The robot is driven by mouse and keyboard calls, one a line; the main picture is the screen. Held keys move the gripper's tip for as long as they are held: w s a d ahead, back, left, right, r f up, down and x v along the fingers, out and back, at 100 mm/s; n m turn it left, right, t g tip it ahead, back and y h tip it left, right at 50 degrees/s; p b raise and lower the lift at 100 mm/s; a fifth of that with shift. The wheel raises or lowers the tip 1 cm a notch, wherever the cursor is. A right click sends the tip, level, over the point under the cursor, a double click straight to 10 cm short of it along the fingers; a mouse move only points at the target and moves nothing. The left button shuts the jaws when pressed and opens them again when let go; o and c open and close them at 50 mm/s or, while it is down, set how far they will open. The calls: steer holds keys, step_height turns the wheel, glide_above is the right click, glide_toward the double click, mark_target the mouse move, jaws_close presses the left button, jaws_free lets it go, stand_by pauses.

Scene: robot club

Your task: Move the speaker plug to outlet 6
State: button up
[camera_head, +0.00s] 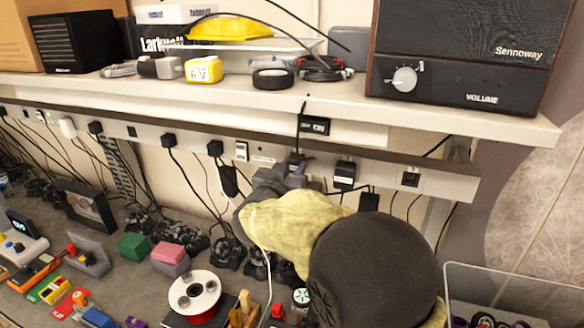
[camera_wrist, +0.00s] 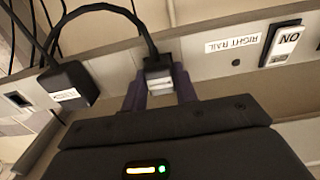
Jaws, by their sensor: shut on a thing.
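My gripper (camera_wrist: 160,88) has purple fingers shut on a small black plug (camera_wrist: 157,66) with a white label, seen in the wrist view. In the head view my gripper (camera_head: 295,165) is at the power rail (camera_head: 450,184), and my arm hides most of the held plug. A black cable leaves the plug and arcs away. I cannot tell whether the plug is seated in the rail or just in front of it. The label is too small to read. An empty outlet (camera_head: 410,179) shows near the rail's right end; it also shows in the wrist view (camera_wrist: 18,99). No outlet number is readable.
Another labelled black plug (camera_head: 344,175) sits in the rail between my gripper and the empty outlet. A rocker switch (camera_head: 241,151) is left of my gripper. More plugs and hanging cables fill the rail's left. The speaker (camera_head: 460,60) stands on the shelf above; the bench below is cluttered.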

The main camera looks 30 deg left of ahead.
steer(key=shift+w, duration=0.1)
steer(key=o, duration=1)
steer(key=shift+w, duration=0.1)
steer(key=shift+s, duration=0.25)
steer(key=shift+s+f+b, duration=0.1)
steer(key=shift+s+b, duration=0.15)
steer(key=shift+b, duration=0.05)
steer(key=s+b, duration=0.2)
steer(key=s, duration=0.3)
steer(key=s+d+b, duration=0.1)
steer(key=s+b, duration=0.1)
steer(key=s, duration=0.4)
steer(key=s+d+b, duration=0.1)
steer(key=s+b, duration=0.1)
steer(key=s, duration=0.3)
steer(key=shift+s, duration=0.2)
